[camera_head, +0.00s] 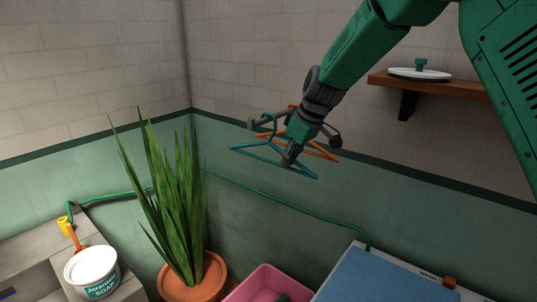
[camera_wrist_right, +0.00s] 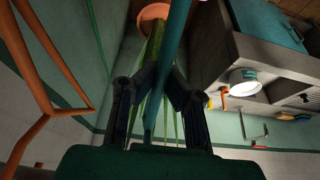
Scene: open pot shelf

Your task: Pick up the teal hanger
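The teal hanger (camera_head: 257,160) is in the middle of the head view, its hook up near a grey bar. My right gripper (camera_head: 291,155) comes down from above right onto the hanger's right side. In the right wrist view a teal bar of the hanger (camera_wrist_right: 176,35) runs between the gripper's fingers (camera_wrist_right: 162,80), which converge on it from both sides. The gripper looks shut on this bar. My left gripper is not in view.
An orange hanger (camera_head: 322,151) hangs just behind the teal one; it is at the left in the wrist view (camera_wrist_right: 40,75). A tall plant (camera_head: 175,200) stands below left. A pink tub (camera_head: 250,283) and blue-topped surface (camera_head: 375,280) lie below. A wooden shelf (camera_head: 440,86) is at upper right.

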